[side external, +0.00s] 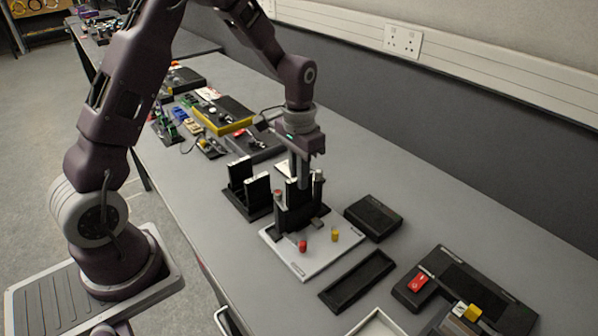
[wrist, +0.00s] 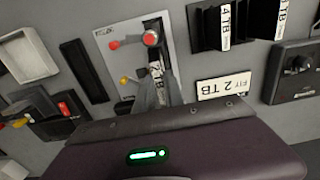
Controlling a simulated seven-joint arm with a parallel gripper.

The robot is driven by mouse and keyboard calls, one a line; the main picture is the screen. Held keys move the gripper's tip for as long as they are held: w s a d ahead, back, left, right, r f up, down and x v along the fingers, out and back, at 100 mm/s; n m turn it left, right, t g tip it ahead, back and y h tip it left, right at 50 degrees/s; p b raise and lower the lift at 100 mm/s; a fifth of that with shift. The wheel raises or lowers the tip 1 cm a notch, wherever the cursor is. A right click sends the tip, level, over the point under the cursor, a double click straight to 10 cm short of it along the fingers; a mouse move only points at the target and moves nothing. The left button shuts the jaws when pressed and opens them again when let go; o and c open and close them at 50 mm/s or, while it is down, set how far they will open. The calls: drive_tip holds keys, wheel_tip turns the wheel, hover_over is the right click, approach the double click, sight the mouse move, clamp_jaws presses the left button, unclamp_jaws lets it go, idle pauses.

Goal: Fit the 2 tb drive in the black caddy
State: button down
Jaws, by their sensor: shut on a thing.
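The black caddy (side external: 296,214) stands upright on a light grey plate (side external: 286,256), with a red-topped post beside it. My gripper (side external: 300,180) points down over the caddy, its fingers at the caddy's top. In the wrist view my gripper (wrist: 158,92) is shut on a narrow drive with a white label (wrist: 156,70), taken as the 2 TB drive; its digit is hard to read. The fingers and caddy hide most of the drive, so how deep it sits cannot be told. A white card reading 2 TB (wrist: 224,87) lies on the bench.
A black rack (side external: 247,205) holding two upright drives, one labelled 4 TB (wrist: 225,28), stands close by. Red (side external: 303,246) and yellow (side external: 335,235) knobs stand on the plate. A black box (side external: 373,217) and a shallow black tray (side external: 357,282) lie to the right.

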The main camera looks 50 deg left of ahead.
drive_tip(key=shift+f, duration=0.2)
idle(0.3)
drive_tip(key=shift+f, duration=1.1)
drive_tip(key=shift+f, duration=0.15)
drive_tip(key=shift+f, duration=0.55)
drive_tip(key=c, duration=1)
unclamp_jaws()
drive_tip(key=shift+c, duration=0.2)
drive_tip(key=shift+r, duration=0.1)
